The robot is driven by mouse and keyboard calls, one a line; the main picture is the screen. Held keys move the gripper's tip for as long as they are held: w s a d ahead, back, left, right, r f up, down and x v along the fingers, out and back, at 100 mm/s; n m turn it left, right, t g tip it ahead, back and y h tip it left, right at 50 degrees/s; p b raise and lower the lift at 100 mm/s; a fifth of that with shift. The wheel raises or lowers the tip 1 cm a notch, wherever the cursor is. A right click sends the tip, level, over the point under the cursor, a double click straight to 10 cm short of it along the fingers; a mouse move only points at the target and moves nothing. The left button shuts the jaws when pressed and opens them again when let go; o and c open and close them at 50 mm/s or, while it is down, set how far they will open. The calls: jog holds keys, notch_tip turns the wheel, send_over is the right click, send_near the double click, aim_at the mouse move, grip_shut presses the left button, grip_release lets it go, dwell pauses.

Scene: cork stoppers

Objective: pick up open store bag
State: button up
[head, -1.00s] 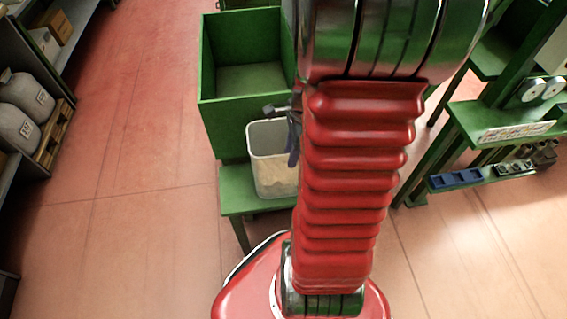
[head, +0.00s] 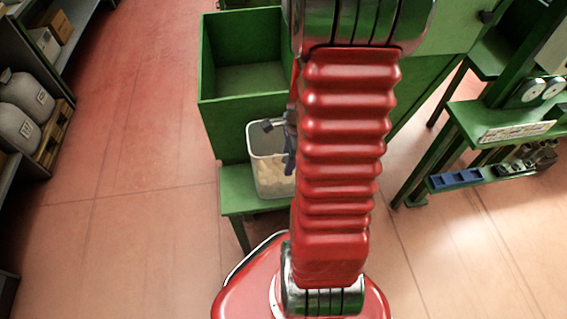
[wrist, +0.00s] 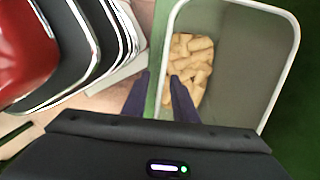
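My gripper (head: 283,150) is at the white-rimmed bin (head: 254,162), partly hidden behind my arm in the head view. Cork stoppers (wrist: 187,62) lie in the bin. Two grey bags (head: 28,98) with white labels stand on a wooden pallet at the far left, away from my gripper. I cannot tell whether either is open.
The bin stands on a green stand (head: 235,192) in front of a tall green open box (head: 222,125). A green rack (head: 510,120) with blue trays (head: 456,179) is at the right. Dark shelves line the left. The red floor (head: 130,150) between is clear.

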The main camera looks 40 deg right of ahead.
jog(key=shift+w+a+f, duration=0.1)
jog(key=shift+w+f, duration=0.05)
jog(key=shift+f, duration=1.25)
jog(key=shift+c, duration=0.5)
grip_shut()
